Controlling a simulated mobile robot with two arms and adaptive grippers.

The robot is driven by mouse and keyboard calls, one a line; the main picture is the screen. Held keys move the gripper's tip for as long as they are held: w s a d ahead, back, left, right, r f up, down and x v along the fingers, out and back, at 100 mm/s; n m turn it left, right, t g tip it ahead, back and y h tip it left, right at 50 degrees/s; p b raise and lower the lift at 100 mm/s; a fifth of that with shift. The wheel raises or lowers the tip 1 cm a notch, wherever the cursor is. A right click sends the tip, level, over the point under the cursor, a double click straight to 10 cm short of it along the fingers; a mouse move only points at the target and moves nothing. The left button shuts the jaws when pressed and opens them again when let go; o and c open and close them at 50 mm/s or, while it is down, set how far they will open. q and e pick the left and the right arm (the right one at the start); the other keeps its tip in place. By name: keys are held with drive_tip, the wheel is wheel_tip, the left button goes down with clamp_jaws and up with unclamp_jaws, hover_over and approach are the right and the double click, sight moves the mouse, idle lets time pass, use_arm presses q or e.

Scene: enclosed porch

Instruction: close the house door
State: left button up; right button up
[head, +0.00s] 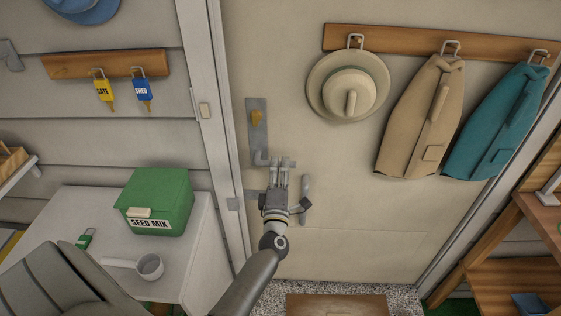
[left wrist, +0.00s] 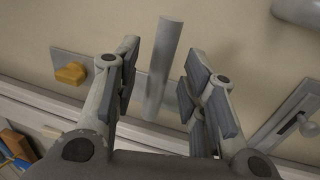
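The house door (head: 330,235) is a large beige panel in the head view. It appears to lie in or near its frame (head: 205,105); I cannot tell whether it is fully shut. A grey plate near its left edge carries a yellow thumb-turn (head: 257,117) and a lever handle (head: 262,160), partly hidden by my gripper. My left gripper (head: 279,164) is at the lever. In the left wrist view its fingers (left wrist: 158,82) are open, with the lever (left wrist: 163,65) between them and visible gaps on both sides. The yellow thumb-turn (left wrist: 70,74) shows left. My right gripper is not in view.
A hat (head: 325,84) and two garments hang from a rail (head: 400,41) on the door. A wooden shelf unit (head: 510,275) stands right; a mat (head: 335,306) lies below.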

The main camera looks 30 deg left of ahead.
use_arm(q)
drive_tip(key=shift+x, duration=1.15)
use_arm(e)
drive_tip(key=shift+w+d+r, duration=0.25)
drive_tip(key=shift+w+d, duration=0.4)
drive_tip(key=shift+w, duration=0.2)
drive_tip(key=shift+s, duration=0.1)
use_arm(q)
drive_tip(key=c, duration=0.4)
clamp_jaws()
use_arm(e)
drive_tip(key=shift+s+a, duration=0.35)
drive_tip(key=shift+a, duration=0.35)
